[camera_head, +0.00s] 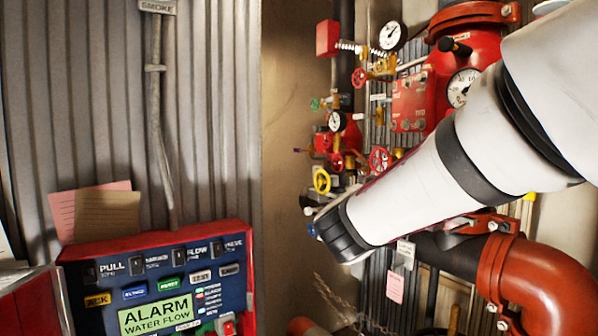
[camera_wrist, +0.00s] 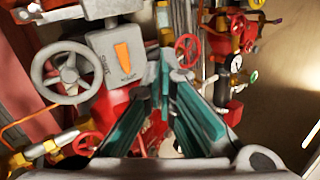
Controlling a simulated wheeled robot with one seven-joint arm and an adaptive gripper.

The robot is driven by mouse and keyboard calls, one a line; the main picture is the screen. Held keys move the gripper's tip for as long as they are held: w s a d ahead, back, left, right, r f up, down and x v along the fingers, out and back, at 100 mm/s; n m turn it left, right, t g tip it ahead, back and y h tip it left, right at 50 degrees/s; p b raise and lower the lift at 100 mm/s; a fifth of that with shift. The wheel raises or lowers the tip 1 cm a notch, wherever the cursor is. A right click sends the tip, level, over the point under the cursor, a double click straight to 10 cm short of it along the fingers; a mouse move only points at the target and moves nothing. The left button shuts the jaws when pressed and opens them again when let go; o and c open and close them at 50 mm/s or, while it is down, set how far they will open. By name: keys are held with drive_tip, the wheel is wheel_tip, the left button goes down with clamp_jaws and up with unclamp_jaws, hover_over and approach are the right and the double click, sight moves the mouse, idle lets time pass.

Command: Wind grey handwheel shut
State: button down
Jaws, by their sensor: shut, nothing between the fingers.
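The grey handwheel (camera_wrist: 66,76) shows in the wrist view at upper left, a spoked rim on the side of a grey valve body with an orange mark (camera_wrist: 122,54). My gripper (camera_wrist: 169,66) is in the wrist view, its teal-padded fingers drawn together at the tips and empty. In the picture it lies right of the grey handwheel and is apart from it. In the head view my white arm covers part of the pipework; neither the fingers nor the grey handwheel can be made out there.
Small red handwheels (camera_wrist: 188,50) and (camera_wrist: 87,143) crowd around my gripper. A red alarm panel (camera_head: 160,285) stands at lower left. Bare wall (camera_head: 295,110) lies between.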

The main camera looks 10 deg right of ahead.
drive_tip(key=s+d+m+g+h+p, duration=0.35)
drive_tip(key=s+d+g+h, duration=0.3)
drive_tip(key=s, duration=0.35)
drive_tip(key=w+d+r, duration=0.3)
drive_tip(key=w+r, duration=0.2)
drive_tip(key=w, duration=0.1)
drive_tip(key=w+a+f+b, duration=0.2)
drive_tip(key=w+f+b, duration=0.1)
drive_tip(key=f+b, duration=0.2)
drive_tip(key=s+d+p, duration=0.3)
drive_tip(key=s+p, duration=0.1)
drive_tip(key=s, duration=0.3)
drive_tip(key=shift+d+r+m+g, duration=0.35)
drive_tip(key=shift+r+m+g, duration=0.05)
drive_tip(key=shift+m+g, duration=0.05)
drive_tip(key=shift+y+x, duration=0.25)
drive_tip(key=shift+x, duration=0.7)
drive_tip(key=shift+w+a, duration=0.15)
drive_tip(key=shift+w, duration=0.05)
